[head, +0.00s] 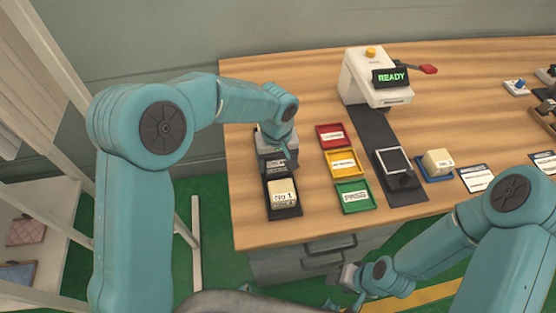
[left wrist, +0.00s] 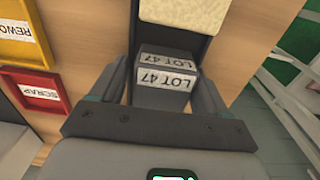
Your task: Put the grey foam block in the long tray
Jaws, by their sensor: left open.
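The grey foam block (left wrist: 168,72) carries LOT 47 labels on two faces and lies between the fingers of my left gripper (left wrist: 160,92). That gripper (head: 276,163) is open, one finger on each side of the block, over the far part of the long dark tray (head: 270,211). In the head view the gripper mostly hides the block. Whether the block rests on the tray floor cannot be told. A cream block marked No 1 (head: 283,194) sits in the near part of the tray. My right gripper (head: 348,278) is low, in front of the table; its jaws are unclear.
Red (head: 336,136), yellow (head: 343,163) and green (head: 353,196) trays stand right of the long tray. Beyond them are a dark strip with a READY machine (head: 376,76) and a cream block on a blue tray (head: 437,162). The table's left edge is close to the long tray.

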